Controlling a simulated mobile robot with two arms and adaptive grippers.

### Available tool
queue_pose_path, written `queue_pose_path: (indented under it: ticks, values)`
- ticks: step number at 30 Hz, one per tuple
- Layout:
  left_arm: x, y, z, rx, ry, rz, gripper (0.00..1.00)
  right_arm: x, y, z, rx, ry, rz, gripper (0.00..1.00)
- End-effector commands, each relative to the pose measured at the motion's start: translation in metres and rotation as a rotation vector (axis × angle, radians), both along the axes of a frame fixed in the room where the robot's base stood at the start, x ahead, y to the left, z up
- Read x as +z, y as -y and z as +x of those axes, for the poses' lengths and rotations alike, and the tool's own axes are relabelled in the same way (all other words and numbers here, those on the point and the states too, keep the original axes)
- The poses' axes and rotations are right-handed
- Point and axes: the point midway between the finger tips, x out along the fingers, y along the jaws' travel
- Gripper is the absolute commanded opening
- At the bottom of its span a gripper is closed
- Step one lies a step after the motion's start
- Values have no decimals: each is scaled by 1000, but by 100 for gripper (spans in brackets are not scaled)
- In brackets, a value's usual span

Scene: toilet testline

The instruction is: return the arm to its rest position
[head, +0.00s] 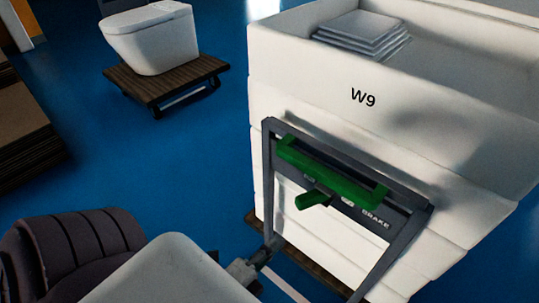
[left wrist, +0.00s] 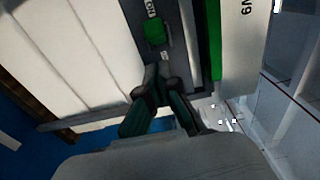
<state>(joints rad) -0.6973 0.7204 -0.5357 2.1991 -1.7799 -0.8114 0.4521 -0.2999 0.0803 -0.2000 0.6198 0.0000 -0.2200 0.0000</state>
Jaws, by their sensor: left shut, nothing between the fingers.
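My left arm comes in from the bottom of the head view, and its small dark gripper (head: 262,254) is beside the lower left of the cart's grey handle frame (head: 268,180). In the left wrist view the fingers (left wrist: 163,72) are together with nothing between them. They point toward a dark panel with a green knob (left wrist: 155,32). A green bar (left wrist: 216,45) runs along the panel's right side. In the head view the green bar (head: 330,172) and green knob (head: 313,199) are above and right of the gripper. Whether the fingers touch the frame I cannot tell. My right gripper is not in view.
A tall white bin stack marked W9 (head: 400,120) stands behind the frame, with flat white pieces (head: 362,35) on top. A white toilet (head: 152,40) stands on a wooden pallet (head: 165,82) at the upper left. Brown stacked sheets (head: 22,130) are at left. Blue floor (head: 190,160) between is clear.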

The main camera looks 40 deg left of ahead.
Motion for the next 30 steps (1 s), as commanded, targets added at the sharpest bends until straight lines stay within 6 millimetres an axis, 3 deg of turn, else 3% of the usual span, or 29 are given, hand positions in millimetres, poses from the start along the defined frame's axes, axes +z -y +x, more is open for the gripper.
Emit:
queue_pose_path:
  ticks: [6,23,26,29,30]
  values:
    - [0,-1,-15,0,0,0,0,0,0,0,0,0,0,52]
    - [0,-1,-15,1,-1,1,0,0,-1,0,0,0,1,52]
    - [-13,-6,-13,15,-33,5,0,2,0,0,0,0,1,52]
    - [-50,-21,-8,62,-125,16,0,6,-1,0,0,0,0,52]
    - [-72,-30,-7,90,-184,16,0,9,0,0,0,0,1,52]
